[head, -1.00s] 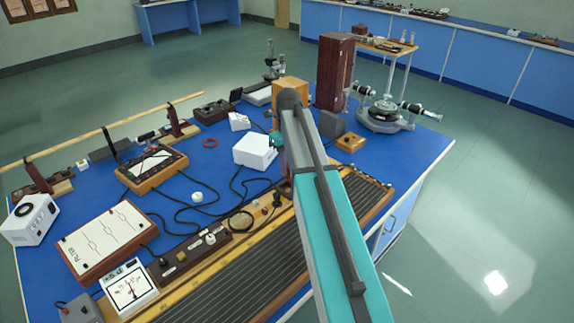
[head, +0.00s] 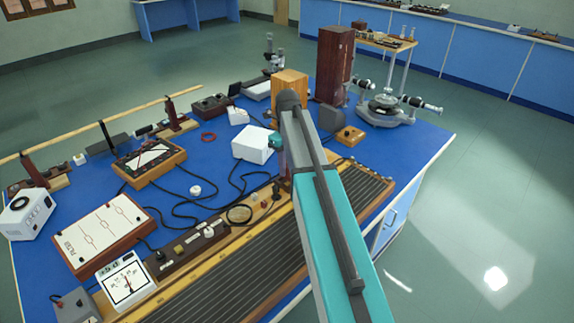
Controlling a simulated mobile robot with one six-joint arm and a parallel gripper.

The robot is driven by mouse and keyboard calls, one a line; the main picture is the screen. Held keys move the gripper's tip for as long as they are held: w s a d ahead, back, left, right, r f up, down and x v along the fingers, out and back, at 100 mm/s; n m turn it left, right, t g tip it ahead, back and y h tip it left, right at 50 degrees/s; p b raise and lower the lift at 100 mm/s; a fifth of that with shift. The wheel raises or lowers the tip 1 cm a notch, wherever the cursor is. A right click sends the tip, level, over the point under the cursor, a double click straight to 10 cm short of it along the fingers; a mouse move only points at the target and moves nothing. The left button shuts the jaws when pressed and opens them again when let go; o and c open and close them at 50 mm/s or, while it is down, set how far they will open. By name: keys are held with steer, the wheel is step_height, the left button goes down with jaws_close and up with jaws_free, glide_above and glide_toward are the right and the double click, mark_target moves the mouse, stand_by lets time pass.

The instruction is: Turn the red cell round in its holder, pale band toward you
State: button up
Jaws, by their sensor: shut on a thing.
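My arm rises from the bottom of the head view and bends down behind its own forearm over the blue bench (head: 218,178). A teal part of my wrist shows beside the white box (head: 252,145). My gripper's jaws are hidden behind the forearm, so I cannot see what they touch. A narrow pinkish-red strip shows just below the wrist, against the forearm's left edge. It is too small to tell whether it is the red cell. I cannot make out the cell's holder or a pale band.
A long wooden wire board (head: 240,268) runs along the near edge. A wooden box (head: 290,85), a tall dark red cabinet (head: 333,65) and a spectrometer (head: 385,108) stand behind the arm. Black cables (head: 182,212) and meters crowd the left. The floor at right is clear.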

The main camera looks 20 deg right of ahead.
steer(key=shift+f+b, duration=0.45)
steer(key=shift+f, duration=0.9)
steer(key=shift+f, duration=0.15)
steer(key=o, duration=1.2)
step_height(320, 180, up, 12)
steer(key=shift+f+b, duration=0.1)
steer(key=shift+b, duration=1.1)
steer(key=shift+r, duration=1.05)
steer(key=shift+s+f, duration=0.1)
